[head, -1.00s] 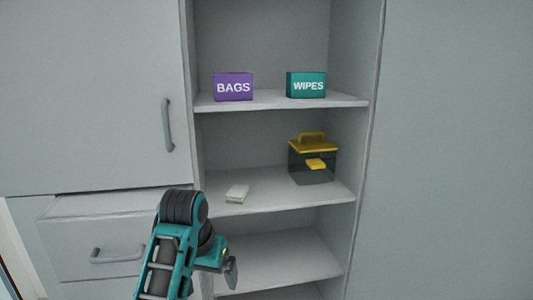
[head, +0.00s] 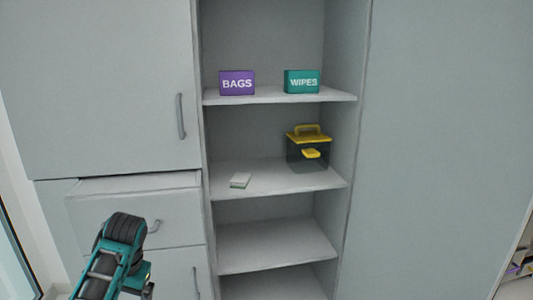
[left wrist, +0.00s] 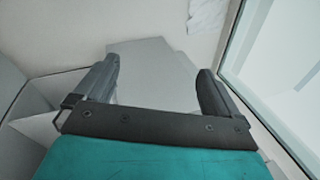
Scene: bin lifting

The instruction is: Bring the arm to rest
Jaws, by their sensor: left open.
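My left arm comes in at the lower left of the head view, in front of the cabinet drawers. Its gripper (head: 149,290) is low and only partly visible there, at the bottom edge. In the left wrist view the left gripper (left wrist: 158,88) is open, its two fingers wide apart with nothing between them. Beyond the fingers are pale flat surfaces. My right gripper shows in neither view.
Open shelves hold a purple BAGS box (head: 237,83), a teal WIPES box (head: 301,81), a clear bin with yellow lid (head: 308,150) and a small pale block (head: 240,180). The drawer (head: 170,208) stands slightly out. A window (left wrist: 284,75) is at right in the wrist view.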

